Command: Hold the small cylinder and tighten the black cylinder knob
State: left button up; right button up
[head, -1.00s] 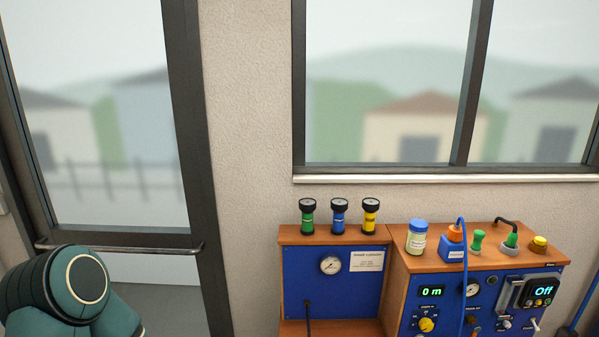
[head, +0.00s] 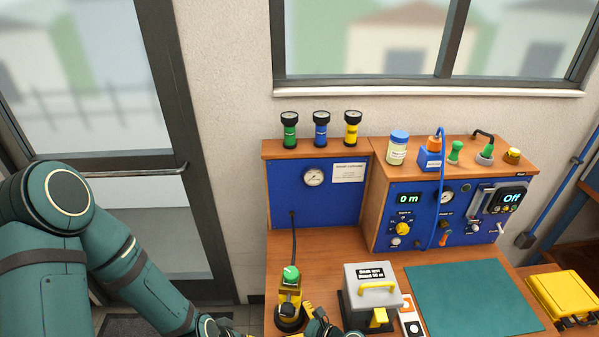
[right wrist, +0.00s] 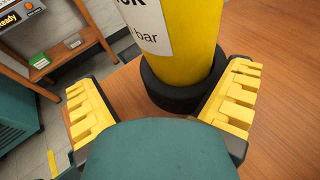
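In the right wrist view, a yellow cylinder (right wrist: 180,35) with a white label and a black foot stands on wood between the fingers of my right gripper (right wrist: 165,105). The fingers are spread, and I see no clear grip. In the head view, what seems my right gripper (head: 307,312) is beside the small cylinder. My left arm reaches in from the left. Its gripper is mostly cut off at the bottom edge.
Green (head: 289,131), blue (head: 321,130) and yellow (head: 352,129) cylinders with black tops stand on the shelf. A grey box (head: 371,276) with a yellow handle stands right of the small cylinder. A teal mat (head: 472,298) lies clear. A yellow case (head: 565,298) is far right.

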jog(key=shift+s+a+r+t+h, duration=0.25)
jog(key=shift+s+t+h, duration=0.15)
jog(key=shift+s+t, duration=0.15)
jog(key=s+r, duration=0.1)
jog(key=s+r+m+t, duration=0.1)
jog(key=s+r+t+h, duration=0.1)
jog(key=s, duration=0.1)
jog(key=shift+d+r+m, duration=0.15)
jog(key=shift+d+m, duration=0.15)
jog(key=shift+m, duration=0.1)
jog(key=s+d+r+m+t+h, duration=0.1)
jog(key=s+d+r+m+t, duration=0.3)
jog(key=r, duration=0.3)
jog(key=w+d+x, duration=0.1)
jog(key=x, duration=1)
jog(key=shift+d+n+h, duration=0.2)
jog(key=shift+n+h, duration=0.1)
jog(key=shift+n, duration=0.1)
jog(key=shift+t, duration=0.25)
jog(key=shift+w, duration=0.1)
jog(key=c, duration=1.4)
